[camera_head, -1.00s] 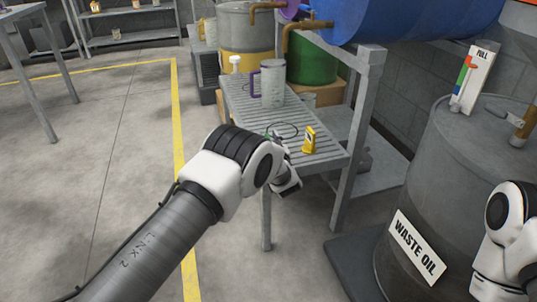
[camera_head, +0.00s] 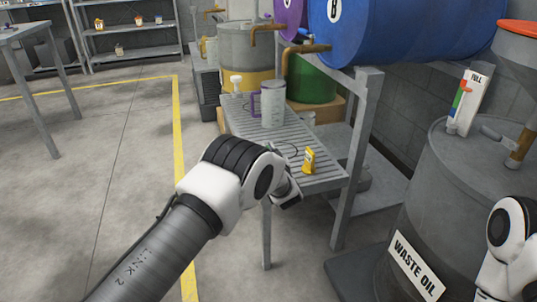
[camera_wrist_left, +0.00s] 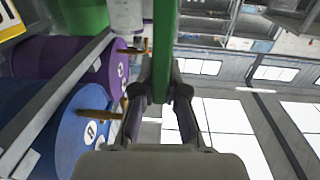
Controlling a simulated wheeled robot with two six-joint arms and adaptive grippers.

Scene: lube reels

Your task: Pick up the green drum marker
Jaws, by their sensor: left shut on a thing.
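A long green marker (camera_wrist_left: 164,45) stands between the fingers of my left gripper (camera_wrist_left: 163,98) in the left wrist view. The gripper is shut on it, and its far end runs out of the top of the view. In the head view my left gripper (camera_head: 287,190) is at the near end of the slatted bench, mostly hidden by its own wrist. The green marker cannot be made out there. My right arm shows at the right edge, but its gripper is out of view.
A yellow object (camera_head: 308,161) and a jug with a purple handle (camera_head: 272,105) stand on the slatted bench (camera_head: 240,118). A blue drum (camera_head: 410,35) lies on a rack behind. A waste oil drum (camera_head: 440,190) stands at right.

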